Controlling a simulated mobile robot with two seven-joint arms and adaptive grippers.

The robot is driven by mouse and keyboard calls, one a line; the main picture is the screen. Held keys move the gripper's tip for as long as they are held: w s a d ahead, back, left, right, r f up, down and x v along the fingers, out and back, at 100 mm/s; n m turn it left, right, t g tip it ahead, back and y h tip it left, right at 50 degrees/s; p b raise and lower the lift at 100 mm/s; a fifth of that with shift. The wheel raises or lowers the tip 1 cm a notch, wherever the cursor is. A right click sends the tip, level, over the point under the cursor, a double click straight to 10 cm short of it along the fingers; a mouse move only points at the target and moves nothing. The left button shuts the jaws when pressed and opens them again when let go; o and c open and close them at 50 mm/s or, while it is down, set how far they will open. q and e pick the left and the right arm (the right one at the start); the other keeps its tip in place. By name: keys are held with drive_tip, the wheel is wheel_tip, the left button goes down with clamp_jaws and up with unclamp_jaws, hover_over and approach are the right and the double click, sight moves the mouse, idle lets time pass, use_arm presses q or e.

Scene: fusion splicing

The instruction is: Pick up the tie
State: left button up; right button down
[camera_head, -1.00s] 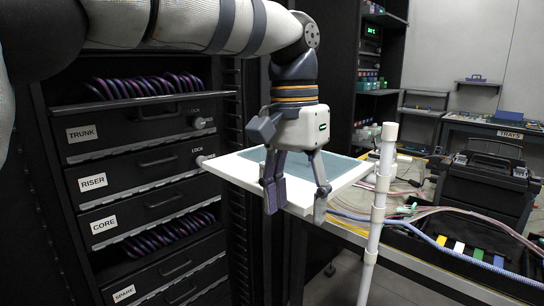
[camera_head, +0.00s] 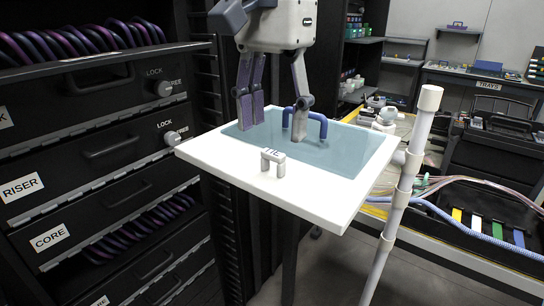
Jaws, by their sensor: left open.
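A blue handle-shaped piece (camera_head: 317,118) stands on the mat, partly hidden behind the right-hand finger. Whether that finger touches it I cannot tell. My right gripper is not in view.
The white tray (camera_head: 315,205) has a white post (camera_head: 405,185) close to its right side. A black drawer cabinet (camera_head: 100,170) stands at the left. A bench with cables and an open black case (camera_head: 480,220) is at the right. The tray's front border is mostly clear.

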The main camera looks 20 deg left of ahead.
sight(276, 151)
use_arm(q)
wheel_tip(276, 151, down, 5)
drive_tip(key=shift+w+d+f, duration=0.1)
drive_tip(key=shift+d+f, duration=0.05)
drive_tip(key=shift+f, duration=0.05)
drive_tip(key=c, duration=0.8)
drive_tip(key=shift+r, duration=0.1)
drive_tip(key=shift+c, duration=0.2)
